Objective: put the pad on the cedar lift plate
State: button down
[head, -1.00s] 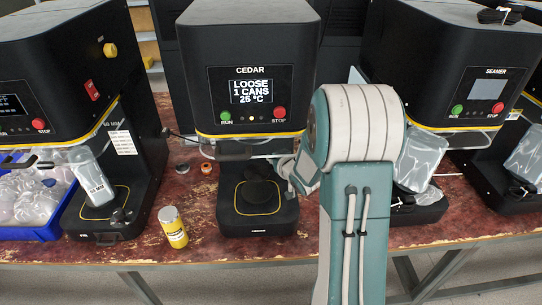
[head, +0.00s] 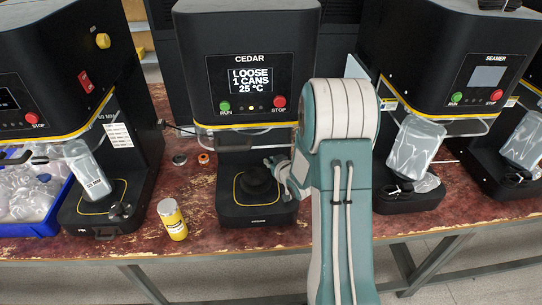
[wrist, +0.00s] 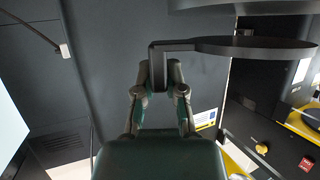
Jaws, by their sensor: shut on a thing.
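The pad (wrist: 255,46) is a thin black disc on a bent bracket. In the wrist view my gripper (wrist: 158,88) is shut on the bracket's upright tab, and the disc extends to the right. In the head view my gripper (head: 276,167) is at the right side of the Cedar machine's opening. The pad (head: 257,178) shows there as a dark shape over the cedar lift plate (head: 240,199), a black base with a yellow outline. Black on black hides whether the pad touches the plate.
The Cedar machine's head (head: 248,75) overhangs the opening, with a clear guard along its lower edge. A yellow can (head: 172,220) stands left of the base. Other machines flank it, including the Seamer (head: 450,70). A blue bin (head: 35,228) is far left.

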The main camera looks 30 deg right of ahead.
jog(key=shift+f, duration=0.35)
jog(key=shift+f, duration=0.5)
dwell(0.3)
jog(key=c, duration=0.6)
grip_release()
jog(key=shift+c, duration=0.2)
jog(key=shift+s, duration=0.1)
jog(key=v, duration=1.1)
jog(key=shift+s, duration=0.4)
